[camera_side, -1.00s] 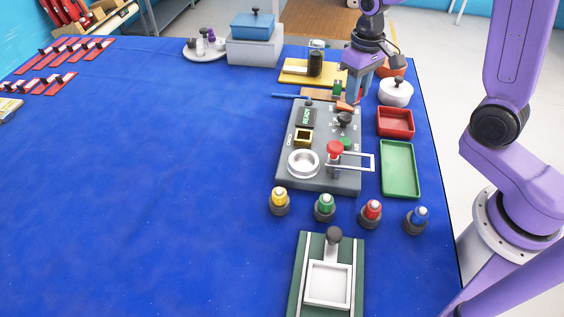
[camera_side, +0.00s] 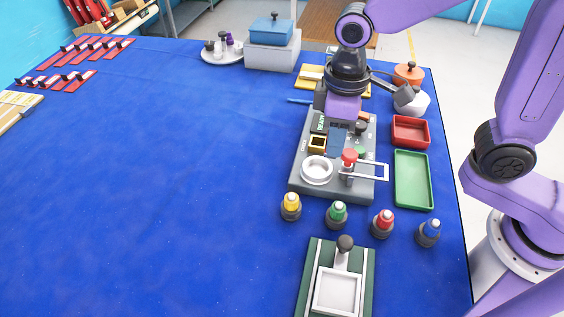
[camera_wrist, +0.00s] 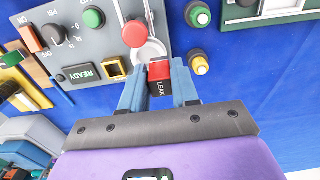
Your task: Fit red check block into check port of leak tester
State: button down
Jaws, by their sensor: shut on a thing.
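My gripper (camera_wrist: 159,86) is shut on the red check block (camera_wrist: 160,70), which has a black lower part lettered LEAK. The block is hidden in the side view, where my gripper (camera_side: 337,140) hangs over the grey leak tester (camera_side: 300,184). The check port is a gold-rimmed square opening in the tester (camera_side: 317,143). It also shows in the wrist view (camera_wrist: 116,68), left of my gripper and apart from the block. The block's height above the tester is hard to tell.
A silver ring (camera_side: 318,169) and a red-knobbed lever (camera_side: 349,157) stand on the tester near my gripper. Several coloured valves, including a yellow one (camera_side: 291,207), stand in front. Red (camera_side: 410,132) and green (camera_side: 411,180) trays lie at right. The blue cloth (camera_side: 150,190) is clear at left.

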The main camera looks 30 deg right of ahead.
jog(key=w+a+f, duration=0.1)
jog(key=w+a, duration=0.1)
jog(key=w, duration=0.1)
jog(key=w+a+f, duration=0.1)
jog(key=shift+w+f, duration=0.35)
jog(key=shift+w, duration=0.05)
jog(key=w+a+f, duration=0.1)
jog(key=w+f, duration=0.1)
jog(key=f, duration=0.1)
jog(key=w+a+f, duration=0.1)
jog(key=f, duration=0.1)
jog(key=shift+w+a+f, duration=0.2)
jog(key=shift+w+a, duration=0.1)
jog(key=shift+w, duration=0.1)
jog(key=shift+w+f, duration=0.15)
jog(key=shift+f, duration=1.55)
jog(key=shift+f, duration=0.1)
jog(key=c, duration=0.8)
grip_release()
jog(key=shift+f, duration=0.1)
jog(key=shift+c, duration=0.2)
notch_tip(320, 180, up, 12)
jog(key=shift+r, duration=0.2)
